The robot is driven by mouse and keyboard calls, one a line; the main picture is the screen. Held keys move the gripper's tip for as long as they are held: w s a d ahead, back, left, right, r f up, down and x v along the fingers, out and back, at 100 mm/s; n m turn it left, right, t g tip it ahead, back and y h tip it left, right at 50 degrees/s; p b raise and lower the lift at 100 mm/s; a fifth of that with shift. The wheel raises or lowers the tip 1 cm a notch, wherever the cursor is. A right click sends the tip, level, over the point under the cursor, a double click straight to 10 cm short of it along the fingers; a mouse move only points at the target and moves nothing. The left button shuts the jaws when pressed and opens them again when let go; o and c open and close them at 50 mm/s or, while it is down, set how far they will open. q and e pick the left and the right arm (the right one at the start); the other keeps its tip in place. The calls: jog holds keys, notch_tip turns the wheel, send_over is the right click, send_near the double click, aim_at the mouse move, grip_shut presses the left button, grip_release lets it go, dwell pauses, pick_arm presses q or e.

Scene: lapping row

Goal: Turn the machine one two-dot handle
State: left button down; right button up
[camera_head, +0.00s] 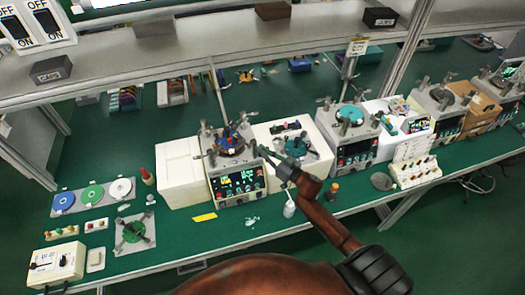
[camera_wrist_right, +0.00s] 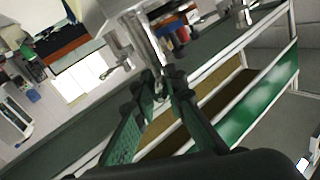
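I cannot make out dots on any handle. My right gripper (camera_head: 268,157) is beside the machine's upper right edge. In the right wrist view the green fingers of my right gripper (camera_wrist_right: 154,88) stand apart. A grey metal post (camera_wrist_right: 145,45) reaches down to the fingertips; contact is unclear. My left gripper is not in view.
A second machine (camera_head: 354,150) stands to the right, with a white box (camera_head: 182,172) left of machine one. A shelf (camera_head: 200,48) spans above.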

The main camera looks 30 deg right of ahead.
grip_shut()
